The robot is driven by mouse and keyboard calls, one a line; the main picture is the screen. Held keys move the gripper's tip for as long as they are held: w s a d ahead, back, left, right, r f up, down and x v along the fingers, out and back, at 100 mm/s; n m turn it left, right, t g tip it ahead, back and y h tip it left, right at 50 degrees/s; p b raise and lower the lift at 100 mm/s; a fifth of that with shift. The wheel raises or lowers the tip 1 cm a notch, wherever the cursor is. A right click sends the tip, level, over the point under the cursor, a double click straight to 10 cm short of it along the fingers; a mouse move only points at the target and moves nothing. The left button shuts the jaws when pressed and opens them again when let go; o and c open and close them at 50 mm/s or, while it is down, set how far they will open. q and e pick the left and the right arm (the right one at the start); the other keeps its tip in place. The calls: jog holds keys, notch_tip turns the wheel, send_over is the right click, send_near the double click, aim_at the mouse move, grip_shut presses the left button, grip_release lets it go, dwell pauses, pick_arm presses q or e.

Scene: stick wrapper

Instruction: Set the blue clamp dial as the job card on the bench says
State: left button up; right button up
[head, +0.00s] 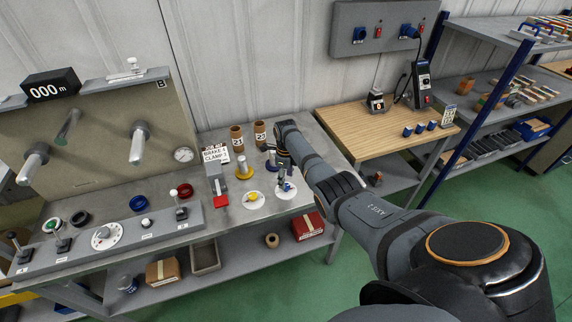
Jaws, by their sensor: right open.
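The job card (215,153) stands on the steel bench behind the dials. It reads "BRAKE 1" and "CLAMP" with a digit too small to read surely. The clamp dial's white round plate (287,194) lies near the bench's right end. Its blue knob is mostly hidden by my right gripper (285,183). That gripper points down over the plate and is open; I cannot tell whether its fingers touch the knob. A second white plate with a yellow knob (253,196) lies just left. My left gripper is not in view.
A yellow post (243,168) and two brown rolls (237,138) stand close behind the dials. A grey lever block with a red pad (222,201) is to the left. A control strip (110,240) runs along the front left. A wooden table (365,127) stands to the right.

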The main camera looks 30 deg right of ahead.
notch_tip(320, 180, up, 8)
jog(key=shift+r, duration=0.15)
dwell(0.5)
